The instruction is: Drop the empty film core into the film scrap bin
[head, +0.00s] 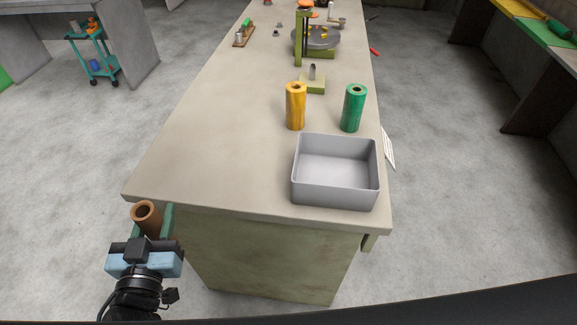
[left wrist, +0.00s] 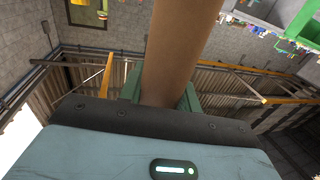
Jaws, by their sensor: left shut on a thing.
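The empty film core is a brown hollow tube (head: 146,217). My left gripper (head: 152,222) is shut on it and holds it just off the near left corner of the workbench. The core stands up from the fingers with its open end showing; it also fills the middle of the left wrist view (left wrist: 178,50), between the green fingers (left wrist: 160,92). A grey open bin (head: 335,196) stands at the near right end of the bench and looks empty. I see no label on it, so I cannot tell for sure that it is the film scrap bin. My right gripper is not in view.
A yellow roll (head: 296,107) and a green roll (head: 353,108) stand upright just behind the bin. A small olive stand (head: 313,85) and a round-plated machine (head: 318,40) are farther back.

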